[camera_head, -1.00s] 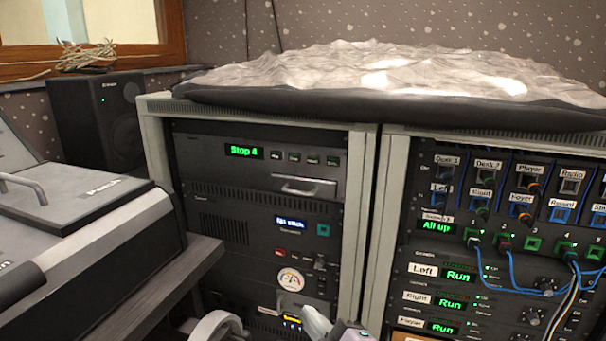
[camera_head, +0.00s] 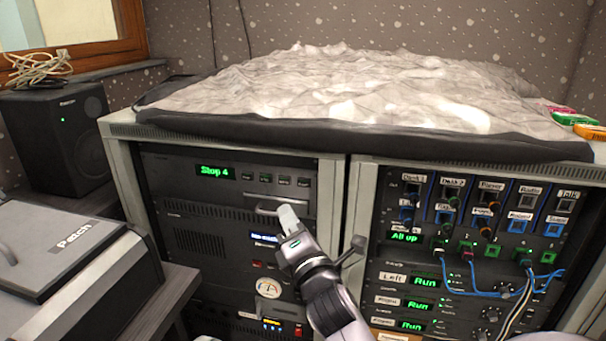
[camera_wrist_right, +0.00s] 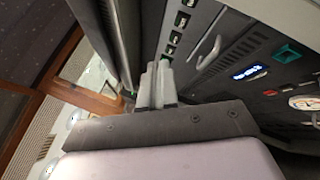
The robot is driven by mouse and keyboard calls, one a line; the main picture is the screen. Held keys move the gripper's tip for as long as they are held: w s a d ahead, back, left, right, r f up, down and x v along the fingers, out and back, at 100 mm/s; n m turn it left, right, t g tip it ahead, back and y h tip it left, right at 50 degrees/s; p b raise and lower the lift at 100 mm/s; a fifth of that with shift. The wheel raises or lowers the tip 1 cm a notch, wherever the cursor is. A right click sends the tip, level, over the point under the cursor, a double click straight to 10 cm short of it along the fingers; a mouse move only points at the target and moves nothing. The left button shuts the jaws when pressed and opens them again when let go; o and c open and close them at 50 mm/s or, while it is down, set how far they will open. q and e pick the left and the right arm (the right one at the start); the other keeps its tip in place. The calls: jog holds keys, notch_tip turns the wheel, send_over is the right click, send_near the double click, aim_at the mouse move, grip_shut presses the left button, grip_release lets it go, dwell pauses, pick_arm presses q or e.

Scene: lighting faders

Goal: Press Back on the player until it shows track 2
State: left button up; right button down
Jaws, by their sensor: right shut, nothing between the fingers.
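The player (camera_head: 225,178) is the top unit in the left rack. Its green display (camera_head: 215,172) reads "Stop 4". A row of small buttons (camera_head: 275,179) sits right of the display; their labels are too small to read. My right gripper (camera_head: 288,215) is shut and empty. In the head view its tip is just below the button row, over the drawer handle area. In the right wrist view the shut fingers (camera_wrist_right: 157,82) point toward the rack front near the row of buttons (camera_wrist_right: 175,35). I cannot tell whether they touch it. My left gripper is not in view.
A silver handle (camera_head: 266,209) sticks out below the buttons. The right rack (camera_head: 400,170) carries patch cables and "Run" displays. A grey patch case (camera_head: 60,240) stands at left, with a black speaker (camera_head: 60,140) behind. A crumpled cover (camera_head: 330,90) lies on top.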

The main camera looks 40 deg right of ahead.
aim_at(295, 177)
jog(key=shift+w+d, duration=0.1)
dwell(0.3)
jog(key=shift+w+d, duration=1.4)
jog(key=shift+d, duration=0.25)
jog(key=shift+w+d, duration=1.4)
jog(key=shift+d, duration=0.2)
jog(key=shift+d, duration=0.1)
jog(key=shift+w+d, duration=0.25)
jog(key=shift+w+d+r, duration=0.15)
jog(key=shift+d+r, duration=0.25)
jog(key=shift+d, duration=0.1)
dwell(0.8)
jog(key=shift+a, duration=0.1)
jog(key=shift+a+f, duration=0.2)
jog(key=shift+f, duration=0.05)
